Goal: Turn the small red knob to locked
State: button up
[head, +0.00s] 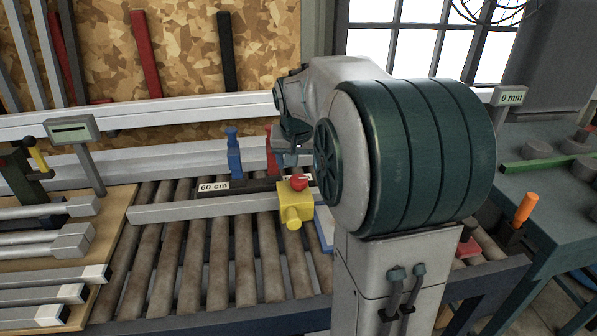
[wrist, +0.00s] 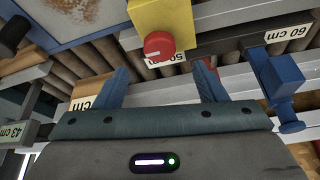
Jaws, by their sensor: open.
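The small red knob (head: 299,181) sits on top of a yellow block (head: 290,198) on the rail over the rollers. In the wrist view the red knob (wrist: 159,45) shows as a round cap with a white mark, on the yellow block (wrist: 160,15). My gripper (wrist: 162,78) is open, with its two blue fingers apart and nothing between them. The knob lies ahead of the fingertips, between their lines, and apart from them. In the head view my arm hides most of the gripper. I cannot tell which setting the white mark stands for.
A blue stop (head: 234,155) and a red stop (head: 271,150) stand on the rail behind the knob. A "60 cm" label (head: 213,186) lies left of the block. A metal bar (head: 190,208) crosses the rollers. A board with metal profiles (head: 60,240) is at left.

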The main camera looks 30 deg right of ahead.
jog(key=v, duration=0.6)
jog(key=shift+s+r, duration=0.25)
jog(key=shift+r, duration=0.1)
jog(key=shift+a, duration=0.1)
